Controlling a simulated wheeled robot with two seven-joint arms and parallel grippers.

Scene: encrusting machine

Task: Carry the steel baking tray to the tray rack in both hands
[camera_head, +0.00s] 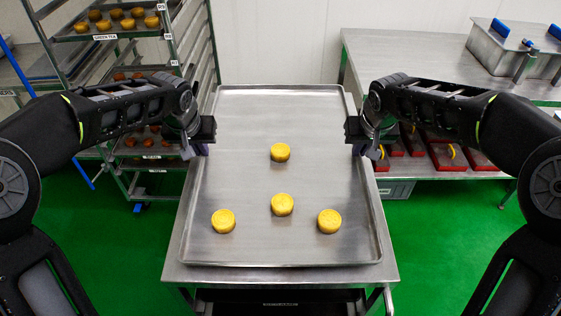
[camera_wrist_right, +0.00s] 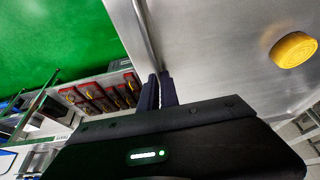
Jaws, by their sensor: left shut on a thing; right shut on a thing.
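The steel baking tray (camera_head: 250,120) lies level over a steel table (camera_head: 290,274) in the middle of the head view. Several round yellow pastries sit on it, one near its middle (camera_head: 280,152). My left gripper (camera_head: 201,148) is shut on the tray's left rim and my right gripper (camera_head: 357,148) on its right rim. In the right wrist view, the dark fingers (camera_wrist_right: 155,92) close on the tray edge, with one pastry (camera_wrist_right: 293,50) beyond. I cannot tell whether the tray touches the table. The tray rack (camera_head: 104,37) stands at the left, with filled trays on its shelves.
A steel bench (camera_head: 410,55) stands at the right, with a lidded steel box (camera_head: 510,55) on top and red trays (camera_head: 445,152) on its lower shelf. Green floor (camera_head: 110,240) is clear on both sides of the table. A white wall closes the back.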

